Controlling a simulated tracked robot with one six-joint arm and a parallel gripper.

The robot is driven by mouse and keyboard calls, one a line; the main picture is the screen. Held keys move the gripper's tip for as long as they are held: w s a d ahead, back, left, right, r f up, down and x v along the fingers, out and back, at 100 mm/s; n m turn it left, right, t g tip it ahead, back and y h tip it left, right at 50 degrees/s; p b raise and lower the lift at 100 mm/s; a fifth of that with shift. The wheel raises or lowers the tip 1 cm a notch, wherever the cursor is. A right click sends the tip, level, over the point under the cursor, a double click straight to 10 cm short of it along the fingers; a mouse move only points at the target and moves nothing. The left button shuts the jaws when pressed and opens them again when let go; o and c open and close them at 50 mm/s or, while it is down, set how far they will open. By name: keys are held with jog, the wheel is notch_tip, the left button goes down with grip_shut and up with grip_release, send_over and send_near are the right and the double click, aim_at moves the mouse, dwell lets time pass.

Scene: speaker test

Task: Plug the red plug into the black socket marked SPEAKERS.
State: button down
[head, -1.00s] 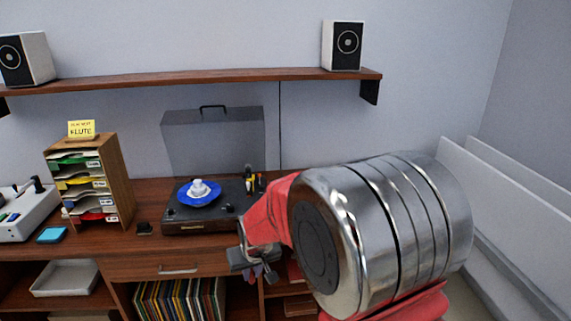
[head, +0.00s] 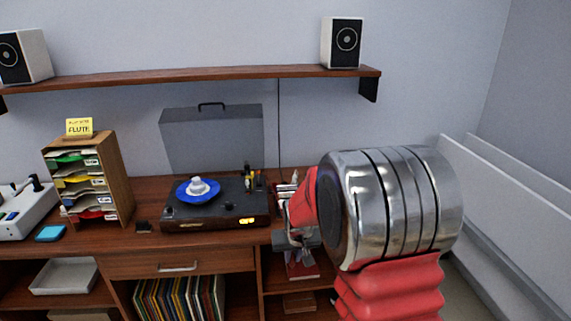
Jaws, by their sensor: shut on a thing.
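My gripper (head: 297,240) is at the right end of the wooden desk, just right of the record player. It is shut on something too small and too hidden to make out. I cannot pick out the red plug or the black socket marked SPEAKERS. My own wrist and red arm cover much of the desk's right end. The record player (head: 185,222) has a blue record on it and an amber light (head: 246,221) lit on its front. Two white speakers, left (head: 40,55) and right (head: 331,45), stand on the wall shelf.
Several pale and dark items (head: 285,190) stand right behind my gripper. A wooden letter rack (head: 119,180) and a grey-white device (head: 28,215) are at the left. A red item (head: 305,271) lies on the shelf below. A dark cable (head: 279,130) hangs down the wall.

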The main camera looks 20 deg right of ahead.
jog(key=w+d+r+n, duration=0.1)
jog(key=w+d+r, duration=0.1)
jog(key=d, duration=0.6)
jog(key=w+d+r+n+y, duration=0.1)
jog(key=w+d+r+n, duration=0.1)
jog(key=d, duration=0.7)
jog(key=shift+w+d+r+n+y, duration=0.2)
jog(key=shift+w+d+n+y, duration=0.1)
jog(key=shift+w, duration=0.05)
